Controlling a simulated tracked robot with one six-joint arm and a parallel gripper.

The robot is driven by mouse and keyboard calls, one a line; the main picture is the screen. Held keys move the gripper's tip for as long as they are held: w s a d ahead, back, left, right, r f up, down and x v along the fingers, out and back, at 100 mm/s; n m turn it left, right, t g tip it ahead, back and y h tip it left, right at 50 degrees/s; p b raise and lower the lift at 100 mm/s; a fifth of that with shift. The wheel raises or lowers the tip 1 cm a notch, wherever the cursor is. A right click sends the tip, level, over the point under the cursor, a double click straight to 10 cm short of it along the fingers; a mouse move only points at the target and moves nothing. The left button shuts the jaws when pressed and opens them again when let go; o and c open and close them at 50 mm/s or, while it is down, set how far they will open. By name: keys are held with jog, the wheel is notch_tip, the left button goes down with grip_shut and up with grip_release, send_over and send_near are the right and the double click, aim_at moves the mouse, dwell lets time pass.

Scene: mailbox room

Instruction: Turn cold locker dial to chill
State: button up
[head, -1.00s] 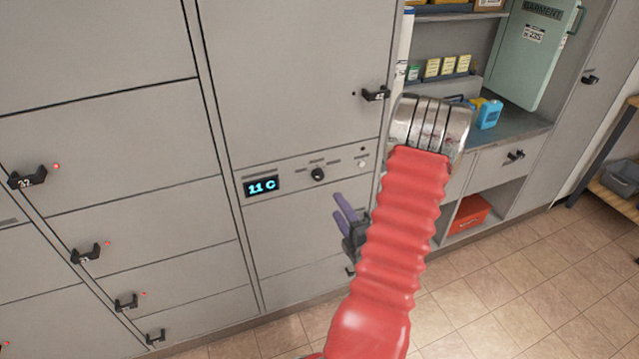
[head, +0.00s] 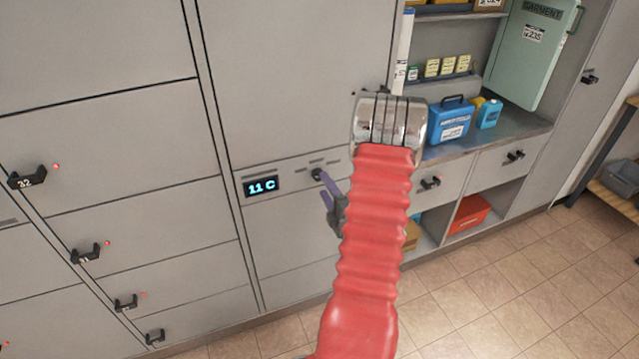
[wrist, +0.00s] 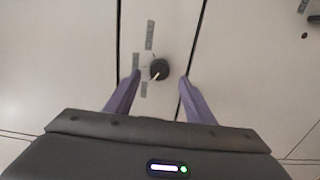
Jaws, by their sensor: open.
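The cold locker dial (head: 316,174) is a small dark round knob on the grey locker's control strip, right of a display (head: 262,186) reading "11 C". The dial also shows in the wrist view (wrist: 159,69), with a pale pointer mark and small grey labels around it, too blurred to read. My gripper (head: 324,184) has purple fingers and is at the dial in the head view, one fingertip overlapping its edge. In the wrist view my gripper (wrist: 158,80) is open, its fingers on either side just below the dial, with nothing between them. I cannot tell whether they touch it.
Locker doors with black handles (head: 86,253) fill the left. To the right, a counter (head: 500,135) holds a blue case (head: 450,121) and a blue container (head: 489,113). A red bin (head: 471,213) sits below. The tiled floor (head: 490,300) is open in front.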

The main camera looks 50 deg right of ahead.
jog(key=shift+x, duration=2.05)
